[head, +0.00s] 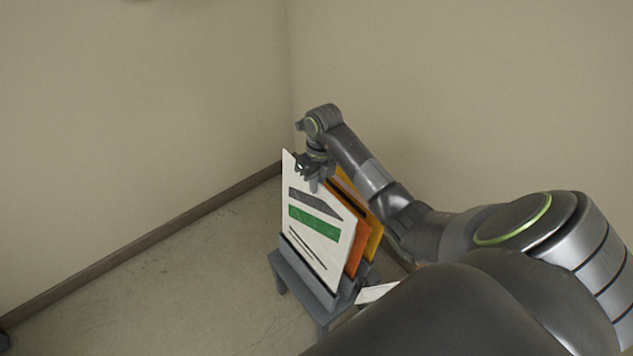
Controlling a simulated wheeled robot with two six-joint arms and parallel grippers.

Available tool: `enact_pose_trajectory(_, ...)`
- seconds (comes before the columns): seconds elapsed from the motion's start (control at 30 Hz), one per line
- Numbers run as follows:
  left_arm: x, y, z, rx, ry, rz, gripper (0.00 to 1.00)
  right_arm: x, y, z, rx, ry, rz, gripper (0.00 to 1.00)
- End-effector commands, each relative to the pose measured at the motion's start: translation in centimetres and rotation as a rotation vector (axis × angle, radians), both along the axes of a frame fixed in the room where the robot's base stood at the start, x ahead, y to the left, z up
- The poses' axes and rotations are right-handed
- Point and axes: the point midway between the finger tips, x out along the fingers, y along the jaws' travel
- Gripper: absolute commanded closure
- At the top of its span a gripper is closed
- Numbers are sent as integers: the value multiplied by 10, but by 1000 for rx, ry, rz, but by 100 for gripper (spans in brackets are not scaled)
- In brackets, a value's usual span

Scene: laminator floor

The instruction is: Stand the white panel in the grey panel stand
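The white panel (312,240), with a dark grey band, a green band and thin dark lines, stands nearly upright at the front of the grey panel stand (297,268). Its lower edge is hidden behind the stand's front lip, so I cannot see how deep it sits. My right gripper (311,178) is at the panel's top edge, pointing down, with a finger in front of its face. Whether the fingers press on the panel or are apart is too small to tell. My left gripper is out of view.
An orange panel (356,255) and a yellow panel (374,240) stand behind the white one in the same stand. A white piece (375,293) shows at the stand's right, partly hidden by my arm. Walls meet behind; the floor at left is clear.

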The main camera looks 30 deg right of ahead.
Motion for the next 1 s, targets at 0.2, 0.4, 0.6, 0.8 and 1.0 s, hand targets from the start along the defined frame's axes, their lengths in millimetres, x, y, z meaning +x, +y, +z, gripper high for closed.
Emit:
enact_pose_trajectory(0.2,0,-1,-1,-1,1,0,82,1,0,0,0,-1,1,100)
enact_pose_trajectory(0.4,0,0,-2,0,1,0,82,1,0,1,0,-1,1,100)
enact_pose_trajectory(0.6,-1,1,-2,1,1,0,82,1,0,1,0,-1,1,100)
enact_pose_trajectory(0.8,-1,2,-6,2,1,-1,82,1,0,-2,0,-1,1,100)
enact_pose_trajectory(1.0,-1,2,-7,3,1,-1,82,1,0,-3,0,-1,1,100)
